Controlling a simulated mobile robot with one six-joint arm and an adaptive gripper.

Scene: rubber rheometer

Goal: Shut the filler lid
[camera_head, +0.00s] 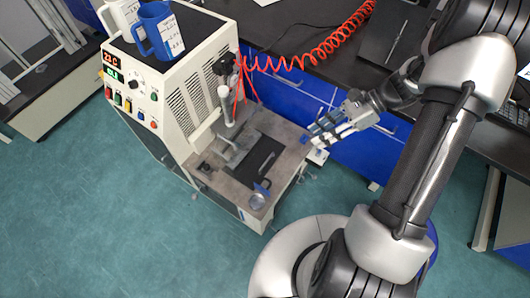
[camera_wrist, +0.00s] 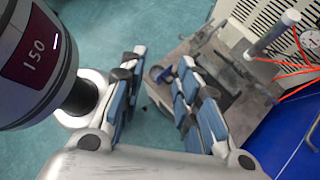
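The rubber rheometer (camera_head: 185,95) is a cream cabinet with a low grey work deck (camera_head: 221,182) in the head view. A flat black panel with a small handle (camera_head: 267,158) lies on the deck; I cannot tell for sure whether it is the filler lid.
A vertical column (camera_head: 228,105) rises at the back of the deck, with a coiled red hose (camera_head: 320,48) running right from it. Blue and white mugs (camera_head: 157,30) stand on the cabinet top. Blue drawers (camera_head: 350,150) under a dark bench are behind my gripper. Green floor is open at left.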

